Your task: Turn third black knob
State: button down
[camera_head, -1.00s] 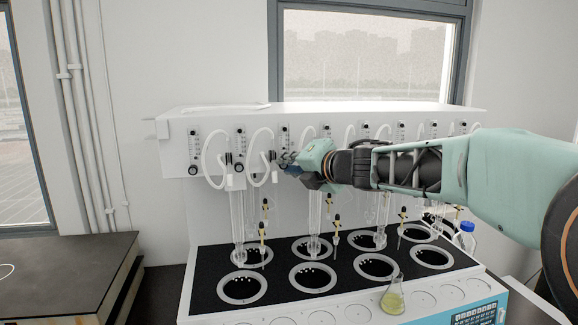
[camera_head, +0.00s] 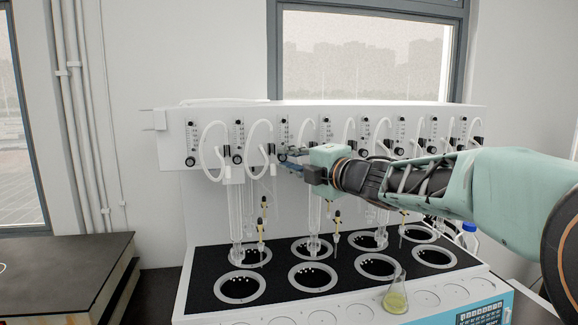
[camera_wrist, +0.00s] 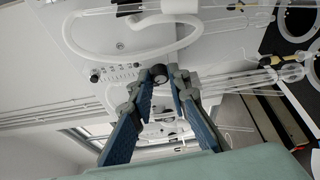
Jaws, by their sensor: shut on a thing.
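A white panel (camera_head: 330,112) carries a row of flow meters, each with a black knob at its lower end. The first knob (camera_head: 190,161) and second knob (camera_head: 237,159) from the left are clear of my gripper. My gripper (camera_head: 284,159) reaches the lower end of the third flow meter (camera_head: 284,132), and its fingers largely hide the third knob in the head view. In the wrist view, the round black knob (camera_wrist: 159,73) sits between the tips of my gripper (camera_wrist: 162,76), which is shut on it. The knob is at the end of a scaled meter (camera_wrist: 115,72).
White looped tubes (camera_head: 258,145) hang close to the gripper's left side. Glass tubes (camera_head: 241,210) stand below, over a black heating deck (camera_head: 270,262) with several round wells. A flask (camera_head: 395,298) with yellowish liquid stands at the front. A dark bench (camera_head: 70,265) is at left.

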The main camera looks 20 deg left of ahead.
jog(key=shift+m, duration=0.3)
jog(key=c, duration=1.8)
grip_release()
jog(key=v, duration=1.2)
jog(key=shift+f, duration=0.15)
